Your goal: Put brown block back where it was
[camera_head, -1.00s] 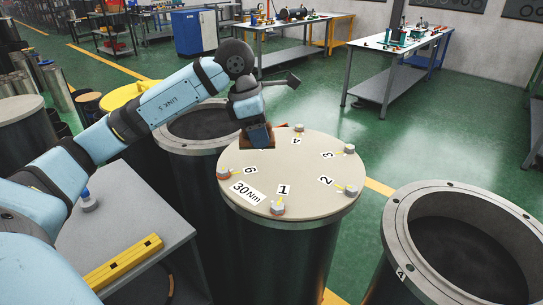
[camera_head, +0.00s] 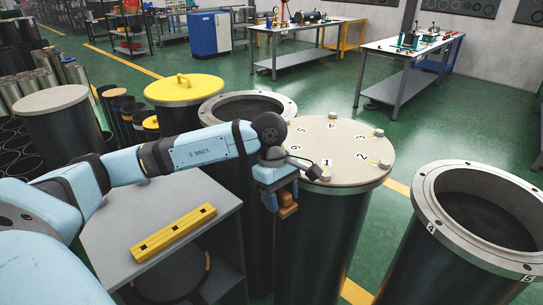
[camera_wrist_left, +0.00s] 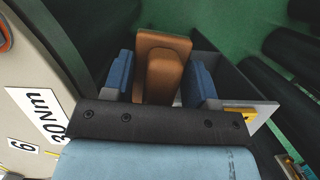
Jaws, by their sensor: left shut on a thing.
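The brown block (camera_head: 287,203) is held in my left gripper (camera_head: 279,194), in front of the lidded cylinder's left front side. In the left wrist view the brown block (camera_wrist_left: 163,65) sits between the two blue fingers of the left gripper (camera_wrist_left: 166,88), which are shut on it. The block hangs in the air just right of the grey table (camera_head: 100,232). The lidded cylinder's beige top (camera_head: 345,150) carries numbered labels and several bolts around its edge. My right gripper is in neither view.
A yellow bar (camera_head: 173,232) with holes lies on the grey table. An open flanged cylinder (camera_head: 440,215) stands at the right, another (camera_head: 215,105) behind my arm. A yellow-lidded cylinder (camera_head: 185,90) stands behind. The table's left part is partly hidden by my arm.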

